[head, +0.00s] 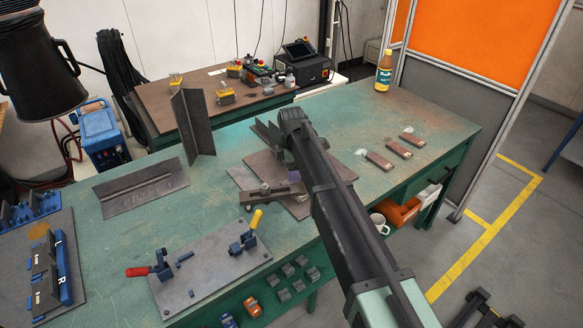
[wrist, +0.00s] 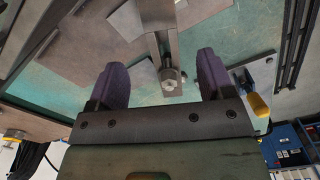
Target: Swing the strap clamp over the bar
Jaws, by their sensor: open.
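The strap clamp (head: 272,195) is a brownish metal strap with a round nut near its end, on a flat steel plate (head: 238,177) in the middle of the green table. In the wrist view the strap clamp (wrist: 172,88) and its nut lie between my two purple finger pads. My gripper (wrist: 160,65) is open, with visible space on both sides of the strap. In the head view my arm hides most of the gripper (head: 294,176) and part of the plate. A dark steel piece (head: 265,135) stands behind; I cannot tell whether it is the bar.
A fixture plate with toggle clamps (head: 210,272) lies at the front, with a red and a yellow handle. Upright angle steel (head: 194,125) stands to the left. Several small blocks (head: 397,149) lie to the right. A bottle (head: 383,72) stands at the far corner.

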